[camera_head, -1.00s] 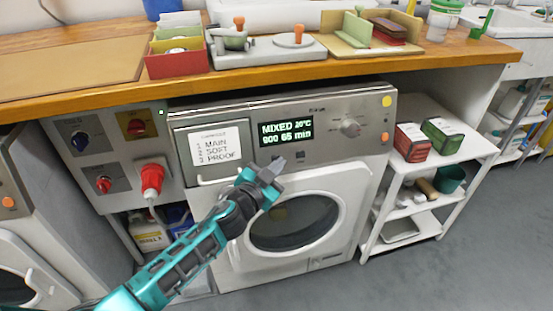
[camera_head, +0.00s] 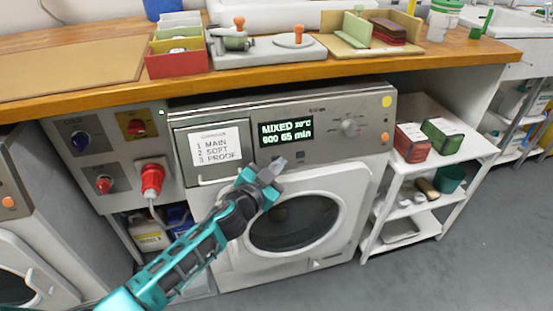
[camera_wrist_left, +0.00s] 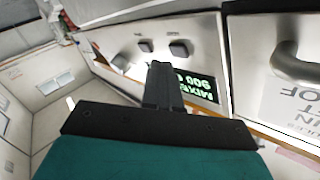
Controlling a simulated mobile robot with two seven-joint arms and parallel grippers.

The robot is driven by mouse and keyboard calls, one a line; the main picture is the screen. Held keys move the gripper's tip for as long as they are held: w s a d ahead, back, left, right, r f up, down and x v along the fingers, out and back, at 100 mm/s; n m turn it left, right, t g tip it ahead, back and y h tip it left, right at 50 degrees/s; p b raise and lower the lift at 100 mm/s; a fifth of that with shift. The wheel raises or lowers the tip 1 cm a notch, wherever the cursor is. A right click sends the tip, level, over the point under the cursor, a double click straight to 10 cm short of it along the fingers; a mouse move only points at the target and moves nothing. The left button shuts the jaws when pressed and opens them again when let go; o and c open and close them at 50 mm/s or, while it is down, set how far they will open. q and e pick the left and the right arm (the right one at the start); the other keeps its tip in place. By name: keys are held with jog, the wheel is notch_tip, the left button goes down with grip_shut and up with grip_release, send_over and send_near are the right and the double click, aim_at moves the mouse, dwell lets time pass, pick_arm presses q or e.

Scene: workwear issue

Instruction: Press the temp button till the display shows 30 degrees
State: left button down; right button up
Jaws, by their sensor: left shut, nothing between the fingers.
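The washing machine's display (camera_head: 285,133) is lit green and reads MIXED with a temperature that looks like 20°C, over a line ending in 65 min; the digits are small. It also shows upside down in the wrist view (camera_wrist_left: 200,87). My left gripper (camera_head: 275,168) is shut and empty, its tips just below the display. In the wrist view, the fingers (camera_wrist_left: 162,72) point towards two dark square buttons (camera_wrist_left: 180,48) on the panel. Their labels are too small to read. One button (camera_head: 300,155) shows right of the gripper in the head view. Contact cannot be told.
The worktop edge (camera_head: 270,92) overhangs above. A white shelf trolley (camera_head: 455,160) stands at the right.

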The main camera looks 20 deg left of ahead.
pick_arm(q)
jog(key=shift+w, duration=0.1)
dwell(0.4)
jog(key=shift+w+a+f, duration=0.1)
jog(key=shift+w+a, duration=0.1)
jog(key=shift+w, duration=0.05)
jog(key=shift+w+a+f, duration=0.15)
jog(key=shift+w+a, duration=0.1)
dwell(0.7)
dwell(0.3)
jog(key=shift+s+d+r, duration=0.25)
jog(key=shift+s+d, duration=0.2)
jog(key=shift+s, duration=0.15)
jog(key=shift+s, duration=0.1)
jog(key=s+d, duration=0.1)
jog(key=s+r+p, duration=0.1)
jog(key=s+d+p, duration=0.1)
jog(key=shift+s+d+r, duration=0.25)
jog(key=shift+s+d, duration=0.1)
jog(key=shift+s, duration=0.05)
